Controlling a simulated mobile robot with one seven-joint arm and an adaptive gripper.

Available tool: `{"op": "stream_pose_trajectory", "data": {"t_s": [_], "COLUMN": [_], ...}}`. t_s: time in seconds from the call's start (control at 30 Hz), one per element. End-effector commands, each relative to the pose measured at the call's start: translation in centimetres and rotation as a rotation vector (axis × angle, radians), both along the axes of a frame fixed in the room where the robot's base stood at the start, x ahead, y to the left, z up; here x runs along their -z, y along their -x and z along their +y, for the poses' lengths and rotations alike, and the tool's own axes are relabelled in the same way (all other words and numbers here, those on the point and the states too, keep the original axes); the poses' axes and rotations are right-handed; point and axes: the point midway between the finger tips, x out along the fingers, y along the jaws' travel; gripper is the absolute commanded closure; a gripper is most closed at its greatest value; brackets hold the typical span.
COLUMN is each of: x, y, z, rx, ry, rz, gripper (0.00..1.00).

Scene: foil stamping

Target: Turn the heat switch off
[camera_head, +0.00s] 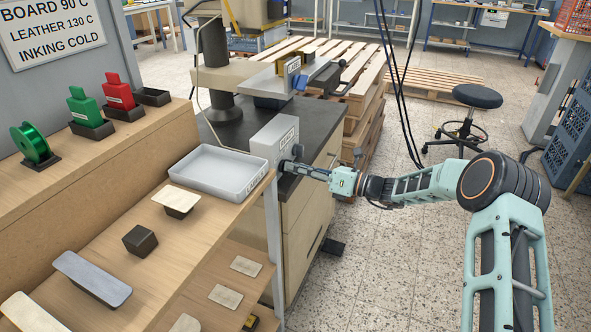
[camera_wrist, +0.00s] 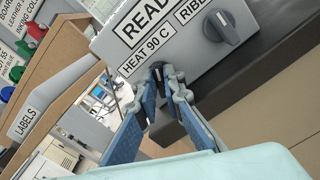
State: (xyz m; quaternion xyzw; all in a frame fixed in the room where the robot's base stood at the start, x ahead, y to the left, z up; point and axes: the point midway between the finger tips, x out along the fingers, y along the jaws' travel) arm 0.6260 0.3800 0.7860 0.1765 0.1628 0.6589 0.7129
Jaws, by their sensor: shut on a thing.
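The dark heat switch (camera_wrist: 157,70) sits at the end of the heat label, mostly hidden between my fingertips. My gripper (camera_head: 294,166) is at the box's front face, its fingers shut on the switch in the wrist view (camera_wrist: 160,80). A second dark knob (camera_wrist: 221,27) is beyond the ribbon label, untouched.
A grey tray (camera_head: 218,174) lies on the bench left of the box. A black stool (camera_head: 476,97) stands behind my arm.

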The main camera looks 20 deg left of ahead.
Motion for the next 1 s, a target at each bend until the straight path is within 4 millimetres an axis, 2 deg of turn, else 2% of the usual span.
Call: {"op": "stream_pose_trajectory", "data": {"t_s": [0.5, 1.0], "x": [0.19, 0.12], "y": [0.18, 0.23], "z": [-0.05, -0.03], "rx": [-0.001, -0.001], "ry": [0.032, 0.042], "rz": [-0.389, -0.499], "gripper": [1.00, 1.00]}}
